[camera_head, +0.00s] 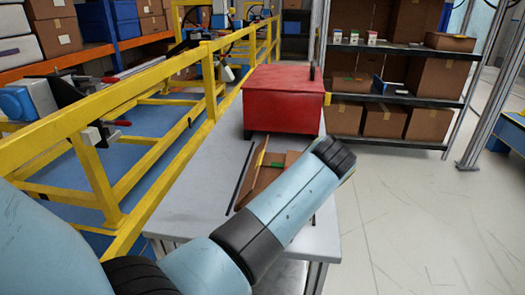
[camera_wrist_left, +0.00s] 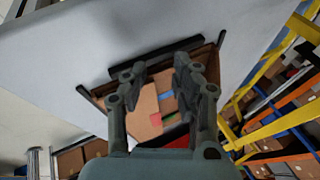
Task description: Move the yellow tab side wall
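A brown side wall with a yellow tab (camera_head: 261,158) stands on the grey table in the head view, partly hidden by my left arm. A brown panel with a green tab (camera_head: 277,164) is beside it. In the left wrist view, my left gripper (camera_wrist_left: 158,75) is open, its two fingers apart over the brown box parts (camera_wrist_left: 145,105), with nothing seen between the fingertips. Blue, green and red marks show on these parts, but I cannot pick out the yellow tab there. My left gripper is hidden behind the arm in the head view. My right gripper is not in view.
A red box (camera_head: 284,100) stands at the far end of the grey table (camera_head: 205,185). Thin black strips (camera_head: 245,176) lie beside the brown parts. A yellow rail (camera_head: 105,100) runs along the left. Shelves with cartons (camera_head: 385,121) stand behind; floor is clear at right.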

